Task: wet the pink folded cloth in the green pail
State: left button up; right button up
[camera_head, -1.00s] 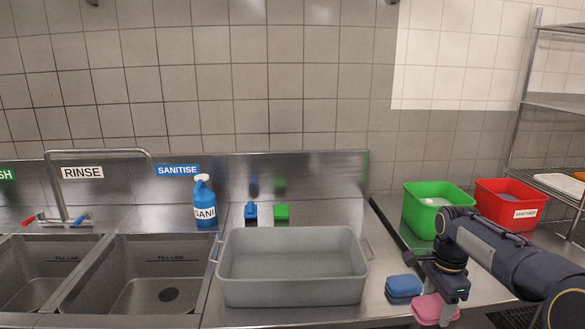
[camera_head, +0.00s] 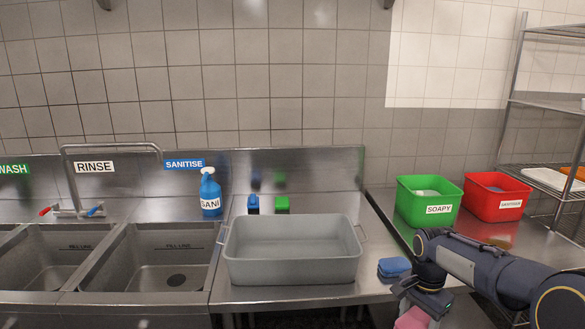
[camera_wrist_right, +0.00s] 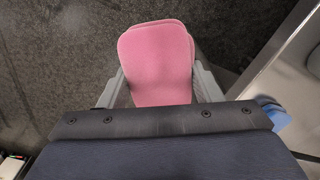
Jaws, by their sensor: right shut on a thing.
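The pink folded cloth (camera_wrist_right: 157,58) is held between the two fingers of my right gripper (camera_wrist_right: 157,90) in the right wrist view. In the head view the pink cloth (camera_head: 412,318) shows at the bottom edge, partly hidden by my right gripper (camera_head: 424,300), in front of the counter's front edge. The green pail (camera_head: 418,205), labelled SOAPY, stands at the back of the right counter, beyond my right forearm. Something pale shows inside it. My left gripper is not in view.
A red pail (camera_head: 497,197) stands right of the green one. A blue folded cloth (camera_head: 394,267) lies on the counter beside my right gripper. A grey tub (camera_head: 292,262) stands left of it. A blue spray bottle (camera_head: 210,192) stands behind the sinks. A wire rack (camera_head: 548,178) is at right.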

jog(key=s+a+f+n, duration=0.3)
jog(key=a+f+n, duration=0.5)
jog(key=n, duration=0.3)
jog(key=shift+s+a+f+n, duration=0.15)
jog(key=shift+s+f+n, duration=0.05)
jog(key=shift+f+n, duration=0.2)
